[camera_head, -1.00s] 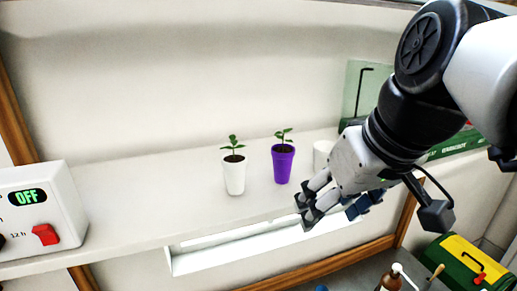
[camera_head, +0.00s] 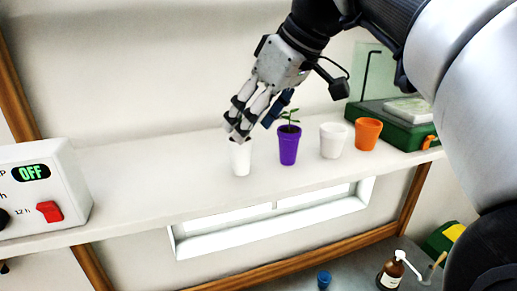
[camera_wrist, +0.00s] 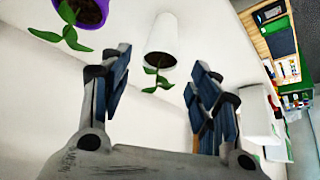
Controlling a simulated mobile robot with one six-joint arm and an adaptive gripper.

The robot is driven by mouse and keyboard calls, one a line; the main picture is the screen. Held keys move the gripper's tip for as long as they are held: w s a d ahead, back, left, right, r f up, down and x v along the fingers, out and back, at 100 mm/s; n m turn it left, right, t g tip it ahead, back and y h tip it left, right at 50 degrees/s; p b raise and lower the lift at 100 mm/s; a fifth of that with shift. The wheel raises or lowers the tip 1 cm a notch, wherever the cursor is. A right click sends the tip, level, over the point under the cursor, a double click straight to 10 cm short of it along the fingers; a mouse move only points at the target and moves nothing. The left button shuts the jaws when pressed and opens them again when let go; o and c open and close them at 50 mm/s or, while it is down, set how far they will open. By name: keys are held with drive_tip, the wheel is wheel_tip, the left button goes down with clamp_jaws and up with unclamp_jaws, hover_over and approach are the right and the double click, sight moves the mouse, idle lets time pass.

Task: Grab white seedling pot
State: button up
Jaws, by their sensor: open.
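The white seedling pot (camera_head: 241,160) stands upright on the white shelf, left of the purple pot. My gripper (camera_head: 238,132) is over it in the head view and hides its rim and seedling. In the wrist view the white pot (camera_wrist: 163,36) shows with its green seedling (camera_wrist: 157,80) leaning between the fingers. My gripper (camera_wrist: 158,90) is open there, with one finger on each side of the seedling and the pot body beyond the fingertips. Nothing is held.
The purple seedling pot (camera_head: 288,146) stands close right of the white one. A second white pot (camera_head: 333,140) and an orange pot (camera_head: 367,134) stand further right, beside a green case (camera_head: 398,126). A white control box (camera_head: 42,188) reading OFF is at the left.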

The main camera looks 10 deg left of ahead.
sight(232, 151)
drive_tip(key=x, duration=1)
drive_tip(key=shift+s, duration=0.1)
drive_tip(key=shift+d, duration=0.1)
drive_tip(key=shift+c, duration=0.3)
drive_tip(key=c, duration=1.1)
